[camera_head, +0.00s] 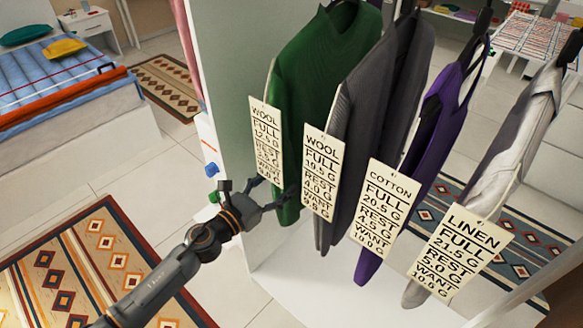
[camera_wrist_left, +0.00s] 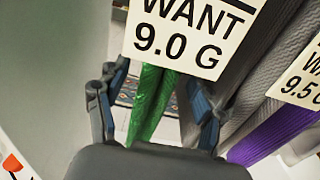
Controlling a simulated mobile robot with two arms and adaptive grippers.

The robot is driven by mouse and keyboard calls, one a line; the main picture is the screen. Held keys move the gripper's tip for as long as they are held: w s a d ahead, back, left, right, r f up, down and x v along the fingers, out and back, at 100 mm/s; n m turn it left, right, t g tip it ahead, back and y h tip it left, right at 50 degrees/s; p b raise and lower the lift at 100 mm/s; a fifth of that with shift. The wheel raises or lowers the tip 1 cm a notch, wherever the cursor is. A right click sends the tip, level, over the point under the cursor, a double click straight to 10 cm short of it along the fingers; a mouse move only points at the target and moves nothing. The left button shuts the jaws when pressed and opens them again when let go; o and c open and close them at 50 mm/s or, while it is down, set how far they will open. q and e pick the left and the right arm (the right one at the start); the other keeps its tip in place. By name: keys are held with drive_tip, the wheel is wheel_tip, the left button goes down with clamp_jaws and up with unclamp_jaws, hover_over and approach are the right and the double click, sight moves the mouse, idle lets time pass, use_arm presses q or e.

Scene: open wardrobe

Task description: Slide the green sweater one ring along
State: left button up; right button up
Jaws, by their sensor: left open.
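The green sweater (camera_head: 325,65) hangs leftmost in the open wardrobe, with a cream WOOL tag (camera_head: 266,140) in front of it. My left gripper (camera_head: 272,194) is open at the sweater's lower part, below that tag. In the left wrist view the sweater's lower end (camera_wrist_left: 150,105) shows between the two spread fingers (camera_wrist_left: 155,95), with a gap on each side. A tag reading WANT 9.0 G (camera_wrist_left: 190,35) hangs close above the fingers. The rail and any rings are out of view above. My right gripper is not in view.
Right of the sweater hang a grey garment (camera_head: 385,90), a purple garment (camera_head: 440,115) and a pale linen shirt (camera_head: 510,145), with tags. The grey one is close beside the sweater. The wardrobe's side wall (camera_head: 222,75) stands left. Small blue and green items (camera_head: 211,170) sit by its edge.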

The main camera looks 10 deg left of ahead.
sight(295, 169)
use_arm(q)
drive_tip(key=x, duration=0.7)
